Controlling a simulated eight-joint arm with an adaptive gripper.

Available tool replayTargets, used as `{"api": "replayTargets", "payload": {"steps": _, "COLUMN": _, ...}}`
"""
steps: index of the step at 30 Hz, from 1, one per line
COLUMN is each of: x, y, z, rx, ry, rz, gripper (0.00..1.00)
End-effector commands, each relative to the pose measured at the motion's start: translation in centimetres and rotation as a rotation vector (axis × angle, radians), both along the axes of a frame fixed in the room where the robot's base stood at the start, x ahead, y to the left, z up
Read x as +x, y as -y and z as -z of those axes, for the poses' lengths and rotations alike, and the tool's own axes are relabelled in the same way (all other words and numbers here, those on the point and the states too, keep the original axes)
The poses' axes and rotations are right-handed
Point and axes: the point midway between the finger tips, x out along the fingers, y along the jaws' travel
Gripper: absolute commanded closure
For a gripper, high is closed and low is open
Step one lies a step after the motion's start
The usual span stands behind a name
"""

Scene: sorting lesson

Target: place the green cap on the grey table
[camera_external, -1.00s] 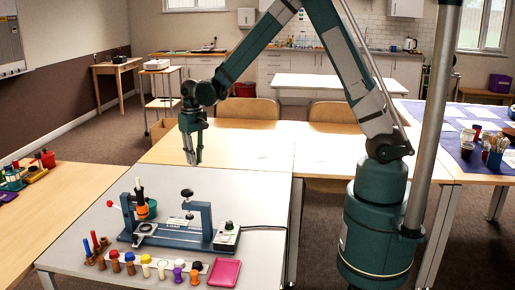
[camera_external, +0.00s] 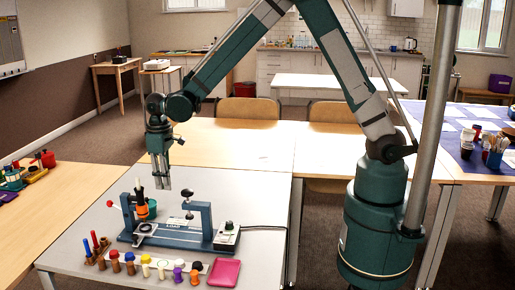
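The grey table (camera_external: 258,200) stands in front of my arm. On it a blue press fixture (camera_external: 190,238) holds an orange part with a pale pin (camera_external: 140,210). A dark green round piece (camera_external: 152,209) shows just behind the orange part; it is too small to tell whether it is the green cap. My gripper (camera_external: 161,187) hangs above the table, fingers down, above and slightly right of the green piece and apart from it. Its fingers look apart, with nothing visible between them.
Several wooden pegs with coloured tops (camera_external: 146,262) stand along the front, beside a pink tray (camera_external: 224,272). A control box (camera_external: 227,236) with a cable sits at the fixture's right end. The table's back right part is clear. A wooden table (camera_external: 60,208) adjoins on the left.

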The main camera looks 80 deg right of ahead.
Motion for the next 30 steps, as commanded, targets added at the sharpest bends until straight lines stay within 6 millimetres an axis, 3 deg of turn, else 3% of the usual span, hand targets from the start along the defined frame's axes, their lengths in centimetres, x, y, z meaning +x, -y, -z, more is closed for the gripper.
{"api": "replayTargets", "payload": {"steps": 24, "x": 0.05, "y": -0.40, "z": 0.00, "rx": 0.000, "ry": 0.000, "rz": -0.012, "gripper": 0.86}}
{"api": "replayTargets", "payload": {"steps": 30, "x": 0.06, "y": 0.36, "z": 0.00, "rx": 0.000, "ry": 0.000, "rz": 0.001, "gripper": 0.86}}
